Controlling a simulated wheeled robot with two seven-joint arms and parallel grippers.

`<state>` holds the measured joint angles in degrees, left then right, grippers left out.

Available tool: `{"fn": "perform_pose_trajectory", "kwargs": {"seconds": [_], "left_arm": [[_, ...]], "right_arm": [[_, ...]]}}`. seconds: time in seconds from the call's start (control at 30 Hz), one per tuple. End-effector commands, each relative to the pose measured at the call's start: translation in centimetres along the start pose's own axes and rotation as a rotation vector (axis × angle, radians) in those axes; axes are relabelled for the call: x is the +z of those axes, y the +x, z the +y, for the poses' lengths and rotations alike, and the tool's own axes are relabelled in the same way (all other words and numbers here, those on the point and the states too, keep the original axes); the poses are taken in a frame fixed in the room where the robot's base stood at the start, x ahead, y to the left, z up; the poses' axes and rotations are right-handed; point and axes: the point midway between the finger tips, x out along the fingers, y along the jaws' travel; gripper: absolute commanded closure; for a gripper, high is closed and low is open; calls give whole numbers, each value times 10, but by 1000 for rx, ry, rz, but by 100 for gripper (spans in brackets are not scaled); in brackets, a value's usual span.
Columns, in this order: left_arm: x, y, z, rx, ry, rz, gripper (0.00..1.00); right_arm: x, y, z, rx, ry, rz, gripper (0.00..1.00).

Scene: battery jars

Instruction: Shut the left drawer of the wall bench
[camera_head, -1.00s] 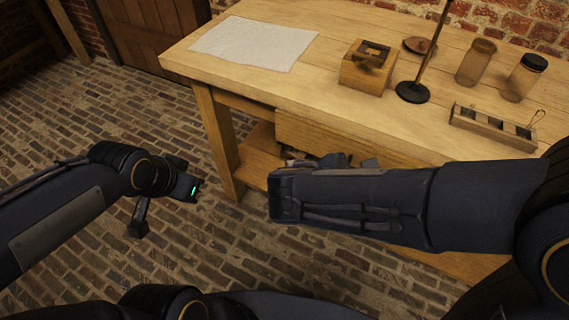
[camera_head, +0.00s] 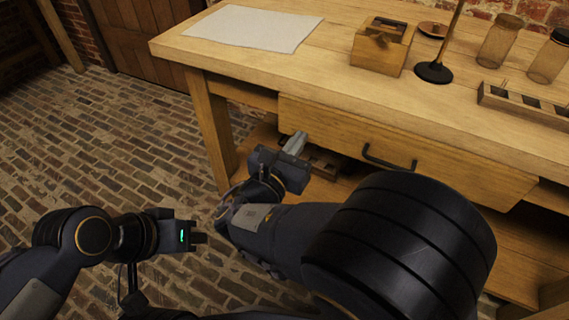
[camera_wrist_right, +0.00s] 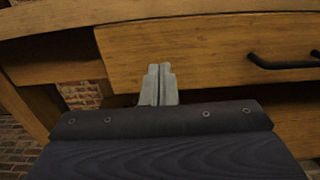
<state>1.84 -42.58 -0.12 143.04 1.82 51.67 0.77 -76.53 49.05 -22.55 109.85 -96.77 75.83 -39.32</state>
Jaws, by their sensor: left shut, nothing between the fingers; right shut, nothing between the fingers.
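The wooden drawer (camera_head: 400,145) has a dark bar handle (camera_head: 388,160) and sits under the bench top. Its front appears to stand slightly proud of the bench frame beside it. My right gripper (camera_head: 296,142) is shut and empty, its fingertips at the lower left part of the drawer front, left of the handle. In the right wrist view the shut fingertips (camera_wrist_right: 160,70) overlap the drawer front (camera_wrist_right: 210,55); I cannot tell whether they touch it. My left gripper (camera_head: 200,238) is shut and empty, low over the floor at the left, away from the bench.
The wall bench (camera_head: 330,65) carries a white sheet (camera_head: 255,27), a wooden box (camera_head: 382,50), a black-based stand (camera_head: 434,72), glass jars (camera_head: 500,42) and a slotted rack (camera_head: 525,103). A lower shelf lies beneath the drawer. The brick floor at left is open.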

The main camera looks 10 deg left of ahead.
Motion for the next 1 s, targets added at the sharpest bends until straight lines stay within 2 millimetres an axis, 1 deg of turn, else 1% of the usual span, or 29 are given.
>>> {"fn": "perform_pose_trajectory", "kwargs": {"seconds": [0.03, 0.1, 0.23, 0.37, 0.67, 0.73, 0.77, 0.9, 1.0], "left_arm": [[3, 6, -3, 0, 0, 0, 100], [4, 8, -4, 0, 0, 0, 100], [6, 12, -5, 0, 1, 0, 100], [6, 12, -6, -1, 1, 0, 100], [6, 12, -6, -1, 1, 0, 100], [6, 11, -5, -1, 1, 0, 100], [5, 10, -5, -1, 1, 0, 100], [3, 7, -3, -1, 1, 0, 100], [2, 5, -2, -1, 1, 0, 100]], "right_arm": [[-3, 10, 0, -2, 2, 0, 100], [-3, 20, -1, -3, 1, 1, 100], [-2, 33, 0, -2, 1, 1, 100], [-1, 38, 0, 0, 0, 1, 100], [0, 39, 0, 1, 0, 1, 100], [0, 42, 0, -1, 0, 1, 100], [1, 46, 0, -2, 0, 1, 100], [2, 71, -1, -6, 1, 1, 100], [1, 84, -1, -3, -1, 1, 100]]}}
